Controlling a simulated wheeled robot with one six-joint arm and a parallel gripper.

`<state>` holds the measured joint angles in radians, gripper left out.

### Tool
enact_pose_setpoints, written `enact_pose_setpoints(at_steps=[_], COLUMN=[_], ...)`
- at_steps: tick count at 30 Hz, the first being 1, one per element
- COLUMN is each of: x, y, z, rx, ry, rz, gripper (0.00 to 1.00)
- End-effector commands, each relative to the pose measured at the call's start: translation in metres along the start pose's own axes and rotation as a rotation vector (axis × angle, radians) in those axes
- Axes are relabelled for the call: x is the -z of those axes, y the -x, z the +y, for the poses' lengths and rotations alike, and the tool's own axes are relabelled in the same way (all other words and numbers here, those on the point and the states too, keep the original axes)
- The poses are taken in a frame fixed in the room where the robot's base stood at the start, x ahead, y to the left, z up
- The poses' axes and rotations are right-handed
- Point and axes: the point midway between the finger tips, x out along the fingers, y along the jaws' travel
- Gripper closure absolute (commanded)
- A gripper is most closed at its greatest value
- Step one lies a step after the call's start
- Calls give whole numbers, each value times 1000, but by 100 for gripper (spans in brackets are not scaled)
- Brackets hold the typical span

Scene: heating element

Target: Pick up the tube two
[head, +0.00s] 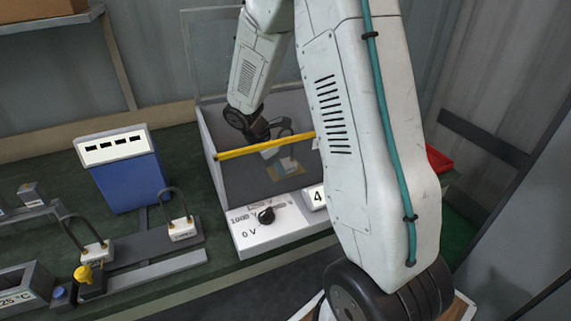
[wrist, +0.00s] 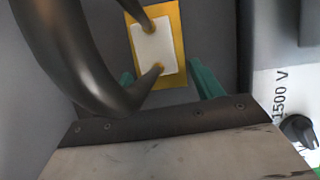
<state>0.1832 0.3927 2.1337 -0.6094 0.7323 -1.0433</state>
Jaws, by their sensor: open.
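In the head view, two dark U-shaped tubes on white bases, one left (head: 95,248) and one right (head: 181,230), stand upright on the left bench. A third dark U-shaped tube (wrist: 100,90) is in the clear-walled box, large in the wrist view. Its ends meet a white plate (wrist: 154,45) on a yellow pad (wrist: 177,82). I cannot tell which is tube two. My gripper (wrist: 166,82) is open, reaching into the box, with teal fingers on both sides of the tube's lower end. Contact is unclear. In the head view my gripper (head: 264,135) is partly hidden by shadow.
The box (head: 212,165) has a yellow bar (head: 262,146) across its front and a voltage panel with a black knob (head: 266,215). A blue unit with a white display (head: 130,180) stands left of it. A red tray (head: 438,158) is at right, beyond my arm.

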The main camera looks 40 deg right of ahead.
Motion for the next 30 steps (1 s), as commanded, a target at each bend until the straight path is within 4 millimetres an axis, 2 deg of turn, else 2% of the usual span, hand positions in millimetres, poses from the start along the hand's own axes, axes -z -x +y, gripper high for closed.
enact_pose_setpoints(at_steps=[3,10,11,16,25,30], x=[0,0,0,0,-1,-10], y=[-11,-12,-12,-12,-9,12], z=[0,0,0,0,0,1], rx=[0,-1,-1,-1,-2,-6], ry=[-1,-2,-2,-2,-2,-4], rz=[0,0,0,1,0,1], gripper=[35,35,40,87,88,88])
